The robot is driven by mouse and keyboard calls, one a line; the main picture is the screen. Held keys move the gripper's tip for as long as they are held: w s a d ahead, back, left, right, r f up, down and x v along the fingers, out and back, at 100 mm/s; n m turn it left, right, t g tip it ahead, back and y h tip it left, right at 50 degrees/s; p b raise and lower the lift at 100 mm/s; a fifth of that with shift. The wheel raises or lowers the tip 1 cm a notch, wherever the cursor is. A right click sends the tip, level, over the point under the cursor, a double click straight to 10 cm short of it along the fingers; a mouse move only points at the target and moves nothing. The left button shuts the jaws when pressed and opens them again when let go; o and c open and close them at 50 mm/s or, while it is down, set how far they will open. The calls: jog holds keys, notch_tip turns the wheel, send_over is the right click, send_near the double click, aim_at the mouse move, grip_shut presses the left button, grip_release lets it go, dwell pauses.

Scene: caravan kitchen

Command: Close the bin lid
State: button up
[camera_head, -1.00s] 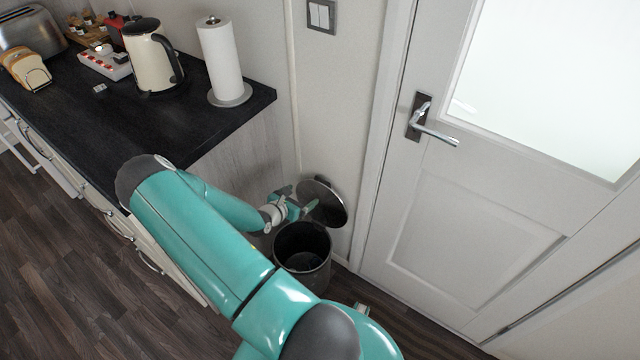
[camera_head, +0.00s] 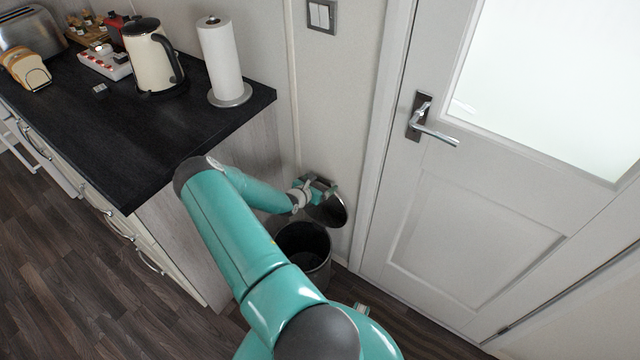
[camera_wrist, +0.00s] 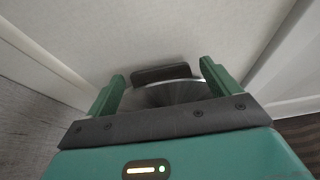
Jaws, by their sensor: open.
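The bin (camera_head: 318,272) is a dark round bin standing on the floor between the counter end and the white door. Its mouth is uncovered. The round dark lid (camera_head: 330,210) stands raised at the back of the bin, close to the wall. My gripper (camera_head: 322,184) is at the lid's upper edge and hides part of it. In the wrist view my gripper (camera_wrist: 161,80) has its two green fingers wide apart, with the lid's rim (camera_wrist: 170,83) and a dark block showing between them. I cannot tell whether the fingers touch the lid.
The counter (camera_head: 120,125) with a kettle (camera_head: 153,58) and a paper towel roll (camera_head: 222,60) is left of the bin. The white door (camera_head: 470,220) with its handle (camera_head: 435,134) is to the right. The wall is close behind the lid.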

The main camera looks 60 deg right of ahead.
jog(key=c, duration=1.3)
jog(key=shift+w+a, duration=0.15)
jog(key=shift+a, duration=0.55)
jog(key=a+f+h, duration=0.1)
jog(key=a, duration=0.2)
jog(key=w+a+f+h, duration=0.1)
jog(key=a, duration=0.3)
jog(key=a+f+h, duration=0.1)
jog(key=a, duration=0.3)
jog(key=shift+w, duration=0.35)
jog(key=a+f, duration=0.3)
jog(key=w+a+f, duration=0.1)
jog(key=a+f, duration=0.2)
jog(key=a, duration=0.1)
jog(key=a+f, duration=0.3)
jog(key=shift+w+a+f, duration=0.15)
jog(key=shift+a+f, duration=0.1)
jog(key=shift+f, duration=0.15)
jog(key=shift+c, duration=0.6)
jog(key=shift+w+f, duration=0.1)
jog(key=shift+f, duration=0.1)
jog(key=c, duration=0.3)
jog(key=o, duration=1.7)
jog(key=shift+r, duration=0.15)
jog(key=shift+w+a, duration=0.1)
